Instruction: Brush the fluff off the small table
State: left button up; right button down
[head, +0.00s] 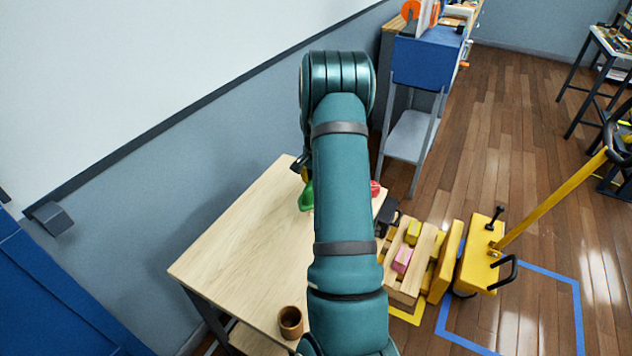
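The small table (245,235) has a light wooden top and stands against the grey wall. One of my teal arms rises from the bottom of the head view and covers the table's right part; I cannot tell for certain which arm it is. A green object (306,196) and a red object (375,188) show partly on either side of this arm, on the table. A brown cup (290,322) stands at the table's near edge. No fluff is discernible on the bare wood, and no brush can be made out.
A wooden crate (405,292) with yellow and pink blocks stands right of the table. Beside it is a yellow wheeled cart (478,260) with a long handle. A blue bench (425,62) stands behind. The wooden floor (510,130) farther right is partly clear.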

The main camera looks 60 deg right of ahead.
jog(key=shift+r+p, duration=0.6)
jog(key=shift+r, duration=0.6)
